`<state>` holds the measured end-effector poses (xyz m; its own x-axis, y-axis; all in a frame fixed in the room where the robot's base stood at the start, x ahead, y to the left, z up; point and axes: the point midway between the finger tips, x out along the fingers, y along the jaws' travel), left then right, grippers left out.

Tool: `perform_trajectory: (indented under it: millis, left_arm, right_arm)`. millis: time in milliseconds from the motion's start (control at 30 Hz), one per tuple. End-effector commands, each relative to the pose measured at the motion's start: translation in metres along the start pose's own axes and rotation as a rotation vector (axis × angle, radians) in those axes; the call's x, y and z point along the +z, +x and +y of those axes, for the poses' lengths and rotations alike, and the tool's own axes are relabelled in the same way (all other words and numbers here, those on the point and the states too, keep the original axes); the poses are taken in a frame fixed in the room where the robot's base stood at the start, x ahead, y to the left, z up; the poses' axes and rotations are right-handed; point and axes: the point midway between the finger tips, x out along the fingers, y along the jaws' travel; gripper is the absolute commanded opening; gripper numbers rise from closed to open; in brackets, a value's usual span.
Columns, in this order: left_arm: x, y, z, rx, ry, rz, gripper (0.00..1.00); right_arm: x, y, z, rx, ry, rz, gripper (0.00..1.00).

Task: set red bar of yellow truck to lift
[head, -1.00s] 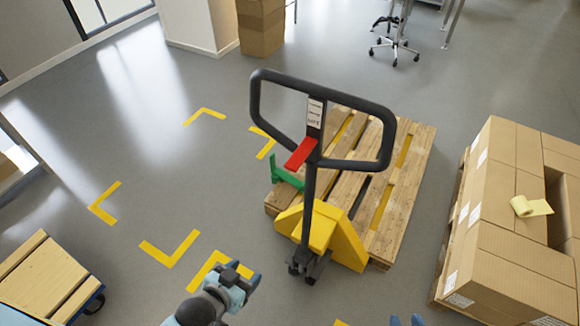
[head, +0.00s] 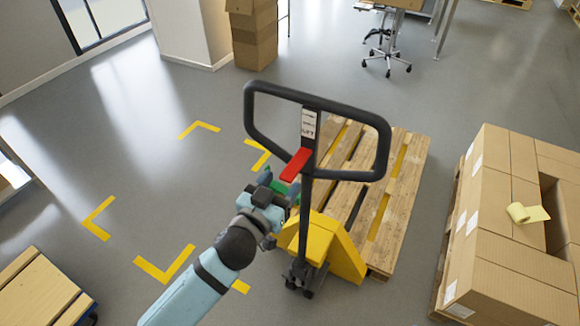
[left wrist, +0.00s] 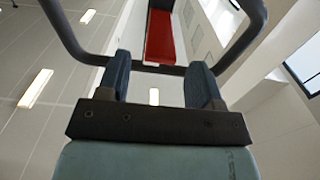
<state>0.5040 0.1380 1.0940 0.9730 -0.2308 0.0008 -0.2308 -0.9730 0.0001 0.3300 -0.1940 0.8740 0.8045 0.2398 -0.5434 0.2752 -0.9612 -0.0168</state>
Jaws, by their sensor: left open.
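The yellow truck (head: 338,250) stands with its forks in a wooden pallet. Its dark handle loop (head: 384,150) rises upright above it. The red bar (head: 297,164) sticks out to the left from the handle post, below a white label. My left gripper (head: 279,186) is open, just below and left of the red bar, and apart from it. In the left wrist view the red bar (left wrist: 160,38) shows beyond and above the gap between the open fingers (left wrist: 161,85), with nothing between them. My right gripper is out of view.
The wooden pallet (head: 402,190) lies behind the truck. A cart (head: 35,290) is at the lower left. Floor with yellow corner marks (head: 165,265) is clear on the left.

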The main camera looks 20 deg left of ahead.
Motion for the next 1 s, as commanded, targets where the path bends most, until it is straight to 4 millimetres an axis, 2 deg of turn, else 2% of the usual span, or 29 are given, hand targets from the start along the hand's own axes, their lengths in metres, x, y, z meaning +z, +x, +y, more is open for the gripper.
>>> perform_trajectory:
  millis: [100, 300, 667, 900, 933, 1000]
  left_arm:
    - [-0.002, 0.022, 0.0, 0.0, 0.001, 0.001, 0.6]
    - [0.0, 0.043, 0.0, 0.001, 0.0, -0.001, 0.6]
    - [0.001, 0.047, 0.0, 0.0, 0.0, -0.002, 0.6]
    - [0.001, 0.047, 0.0, 0.0, 0.0, -0.001, 0.04]
    - [0.001, 0.047, 0.0, 0.0, 0.0, -0.001, 0.0]
    - [0.001, 0.047, 0.0, 0.0, 0.0, -0.001, 0.0]
  right_arm:
    - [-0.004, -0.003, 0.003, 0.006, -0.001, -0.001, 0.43]
    - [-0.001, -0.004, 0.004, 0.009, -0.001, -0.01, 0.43]
    - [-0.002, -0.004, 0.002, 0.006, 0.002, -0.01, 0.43]
    - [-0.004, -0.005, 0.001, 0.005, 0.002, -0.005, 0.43]
    - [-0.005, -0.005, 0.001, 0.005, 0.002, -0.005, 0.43]
    - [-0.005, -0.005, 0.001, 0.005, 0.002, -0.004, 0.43]
